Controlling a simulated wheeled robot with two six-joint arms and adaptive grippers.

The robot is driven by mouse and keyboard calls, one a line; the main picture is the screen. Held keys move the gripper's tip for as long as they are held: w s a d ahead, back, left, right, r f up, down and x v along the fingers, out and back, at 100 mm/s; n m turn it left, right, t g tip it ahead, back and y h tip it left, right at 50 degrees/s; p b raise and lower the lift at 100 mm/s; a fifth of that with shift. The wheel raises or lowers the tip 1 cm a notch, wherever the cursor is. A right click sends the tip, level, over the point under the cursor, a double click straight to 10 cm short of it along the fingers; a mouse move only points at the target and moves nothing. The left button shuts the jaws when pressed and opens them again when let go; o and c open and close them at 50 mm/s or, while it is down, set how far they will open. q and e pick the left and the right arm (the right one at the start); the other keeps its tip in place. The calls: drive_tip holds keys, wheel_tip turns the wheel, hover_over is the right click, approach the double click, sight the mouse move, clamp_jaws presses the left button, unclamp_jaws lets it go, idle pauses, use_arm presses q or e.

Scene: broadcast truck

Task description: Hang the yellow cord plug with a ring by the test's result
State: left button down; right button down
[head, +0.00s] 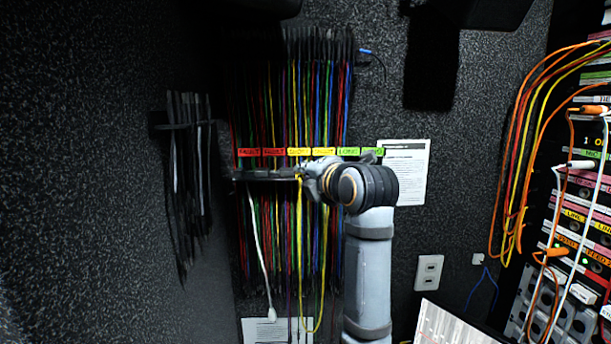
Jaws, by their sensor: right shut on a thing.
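My right gripper (304,179) is shut at the front of a dark hanging rail (262,174), near its right part. A yellow cord (300,226) hangs from the gripper and loops low near the bottom; its plug and ring are hidden at the fingers. Above the rail runs a row of labels: two red ones (262,152) that seem to read FAULT, two yellow ones (311,152), and two green ones (360,152) that seem to read LONG. The gripper is just below the yellow labels. Whether the plug touches the rail cannot be told. My left gripper is not in view.
A white cord (262,255) hangs from the rail's left part. Many coloured cords (295,105) hang behind. Dark cables (185,175) hang at left. A paper sheet (408,160) and an outlet (429,272) are on the wall. The patch rack (570,215) with orange cords stands right.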

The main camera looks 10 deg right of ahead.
drive_tip(key=shift+f, duration=0.15)
idle(0.3)
drive_tip(key=shift+c, duration=0.6)
unclamp_jaws()
drive_tip(key=shift+s, duration=0.15)
idle(0.5)
drive_tip(key=shift+s+a+b, duration=0.15)
drive_tip(key=shift+s+b, duration=0.2)
drive_tip(key=shift+s, duration=0.35)
drive_tip(key=shift+s+a+b, duration=0.15)
drive_tip(key=shift+s+b, duration=0.2)
drive_tip(key=shift+s, duration=0.3)
